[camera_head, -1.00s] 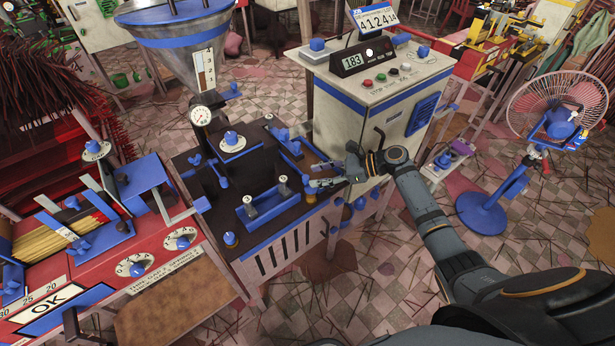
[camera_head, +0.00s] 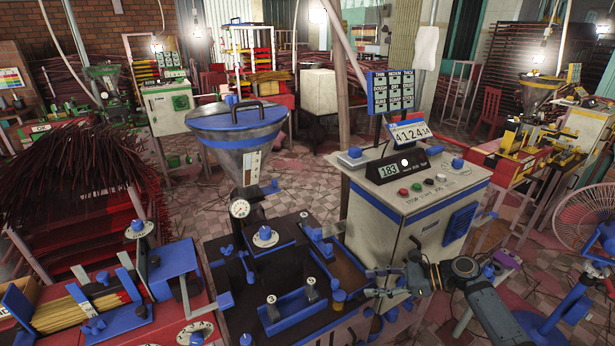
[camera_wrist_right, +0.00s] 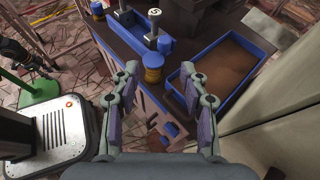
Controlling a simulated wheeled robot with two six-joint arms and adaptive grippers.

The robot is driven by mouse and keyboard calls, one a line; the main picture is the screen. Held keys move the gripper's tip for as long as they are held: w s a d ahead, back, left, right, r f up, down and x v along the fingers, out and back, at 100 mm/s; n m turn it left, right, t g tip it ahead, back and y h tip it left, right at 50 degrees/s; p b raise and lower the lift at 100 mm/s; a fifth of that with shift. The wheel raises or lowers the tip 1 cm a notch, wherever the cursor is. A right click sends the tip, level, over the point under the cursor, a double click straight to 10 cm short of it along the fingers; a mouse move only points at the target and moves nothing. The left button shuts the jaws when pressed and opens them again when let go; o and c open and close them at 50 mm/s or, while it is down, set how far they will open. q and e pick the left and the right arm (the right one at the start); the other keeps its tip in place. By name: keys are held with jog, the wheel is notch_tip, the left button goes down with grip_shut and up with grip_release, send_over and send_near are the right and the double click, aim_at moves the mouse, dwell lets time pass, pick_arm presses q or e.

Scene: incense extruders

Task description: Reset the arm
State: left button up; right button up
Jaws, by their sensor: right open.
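My right gripper (camera_head: 372,282) is in the head view, beside the right edge of the dark-topped extruder bench (camera_head: 225,272). Its two fingers are apart, with nothing between them. In the right wrist view the open gripper (camera_wrist_right: 160,72) points at the bench edge. A yellow and blue knob (camera_wrist_right: 153,68) shows between and beyond the fingertips. A blue-rimmed tray of brown powder (camera_wrist_right: 228,72) lies beyond the right-hand finger. My right arm comes in from the lower right in the head view. My left gripper is in no view.
A cream control cabinet (camera_head: 408,215) with a 183 display stands just behind my right gripper. A blue fan (camera_head: 590,215) stands at the far right. A red machine with incense sticks (camera_head: 75,310) is at the lower left. Tiled floor shows between the machines.

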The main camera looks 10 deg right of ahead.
jog(key=s+a+f+n+g+h, duration=0.25)
jog(key=s+a+f+n, duration=0.2)
jog(key=s+n, duration=0.25)
jog(key=s+a+f+n+g+h, duration=0.1)
jog(key=s+a+f+n+h, duration=0.3)
jog(key=s+f+n, duration=0.25)
jog(key=s+d+r+n+t+h, duration=0.2)
jog(key=s+d+r+n+h, duration=0.35)
jog(key=s+n, duration=0.35)
jog(key=s+d+f+g+h+p, duration=0.1)
jog(key=d+f, duration=0.1)
jog(key=f, duration=1.1)
jog(key=s+d+f+g, duration=0.1)
jog(key=d+f, duration=0.1)
jog(key=f, duration=1.2)
jog(key=s+f+p, duration=0.1)
jog(key=s+f, duration=1.3)
jog(key=s, duration=0.4)
jog(key=shift+s+d+f, duration=0.15)
jog(key=shift+s+d, duration=0.15)
